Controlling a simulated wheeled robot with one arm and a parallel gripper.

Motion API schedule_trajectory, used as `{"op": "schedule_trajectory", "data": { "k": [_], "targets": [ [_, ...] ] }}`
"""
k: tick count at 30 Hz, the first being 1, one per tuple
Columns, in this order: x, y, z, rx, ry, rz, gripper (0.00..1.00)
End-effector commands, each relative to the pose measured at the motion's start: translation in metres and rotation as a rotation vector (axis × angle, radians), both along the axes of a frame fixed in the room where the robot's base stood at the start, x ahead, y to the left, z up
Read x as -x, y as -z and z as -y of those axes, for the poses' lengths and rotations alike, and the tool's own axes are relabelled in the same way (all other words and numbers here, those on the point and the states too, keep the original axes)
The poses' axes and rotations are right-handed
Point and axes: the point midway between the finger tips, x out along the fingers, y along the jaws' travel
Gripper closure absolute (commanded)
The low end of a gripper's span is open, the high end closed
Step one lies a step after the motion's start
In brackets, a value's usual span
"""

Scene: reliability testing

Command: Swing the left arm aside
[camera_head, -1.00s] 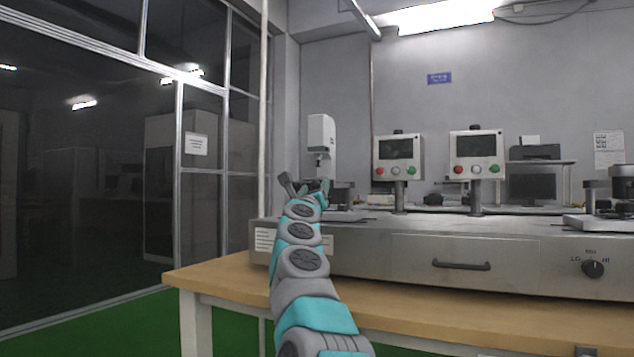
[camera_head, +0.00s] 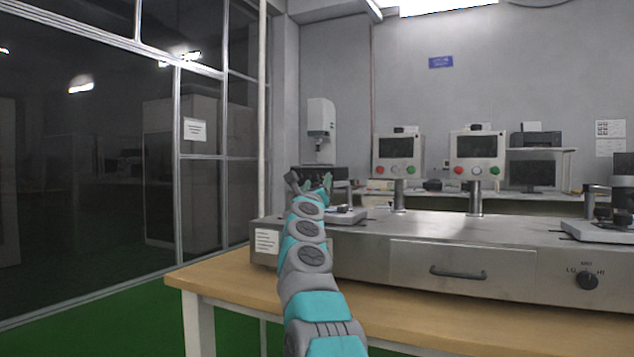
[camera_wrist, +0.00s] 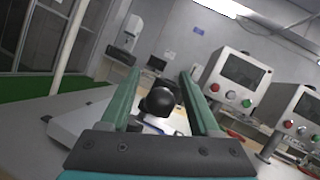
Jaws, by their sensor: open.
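My gripper (camera_head: 312,182) reaches over the left end of a grey metal test bench (camera_head: 410,240). In the wrist view its two green fingers (camera_wrist: 160,78) are spread apart. A round black knob (camera_wrist: 158,101) shows between them, with gaps on both sides in the picture; I cannot tell whether it is touched. A pale plate (camera_wrist: 75,122) of the left fixture lies beyond and below the fingers. In the head view this left plate (camera_head: 346,216) shows just right of my gripper. The left arm itself cannot be made out clearly; my gripper hides part of the fixture.
Two control panels (camera_head: 398,157) (camera_head: 477,158) with coloured buttons stand on posts right of my gripper. A similar right fixture (camera_head: 600,232) sits at the bench's right end. The bench rests on a wooden table (camera_head: 225,282). A glass partition (camera_head: 200,125) stands to the left.

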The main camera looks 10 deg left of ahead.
Motion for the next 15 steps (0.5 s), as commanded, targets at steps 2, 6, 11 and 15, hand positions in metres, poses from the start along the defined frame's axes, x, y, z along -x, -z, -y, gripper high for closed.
{"op": "schedule_trajectory", "data": {
  "k": [2,6,11,15],
  "targets": [
    [0.0001,0.0001,-0.0001,0.0,0.0,0.0,0.4],
    [0.0002,0.0,-0.0001,0.0,0.0,0.0,0.56],
    [0.0001,0.0003,-0.0003,0.0,0.0,0.0,0.74],
    [-0.0002,0.0007,-0.0004,0.0,-0.001,0.0,0.89]
  ]
}}
